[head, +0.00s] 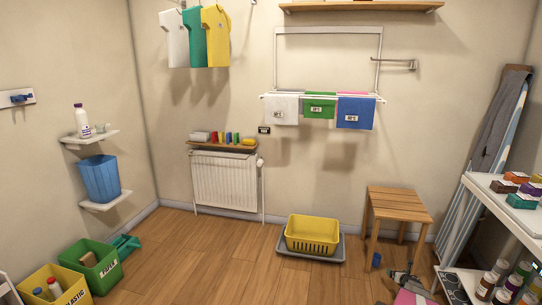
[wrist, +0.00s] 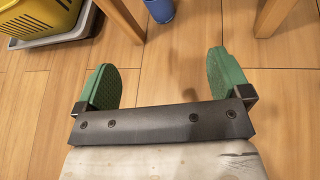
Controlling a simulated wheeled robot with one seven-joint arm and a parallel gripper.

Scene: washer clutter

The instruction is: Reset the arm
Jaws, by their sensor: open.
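My gripper (wrist: 163,80) is open and empty in the wrist view. Its two green pads stand wide apart on a dark bar, with bare wooden floor between and beyond them. It faces the floor in front of the wooden stool (head: 398,205), whose legs show at the top of the wrist view. A blue cup-like thing (wrist: 160,9) stands on the floor past the pads, apart from them. In the head view I cannot clearly make out my gripper among the small grey, green and pink shapes at the lower right.
A yellow basket (head: 312,233) sits on a grey tray (head: 338,254) left of the stool. At right are a white shelf unit (head: 488,190) with bottles and boxes, and a leaning ironing board (head: 487,170). Bins stand at lower left. The middle floor (head: 200,265) is clear.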

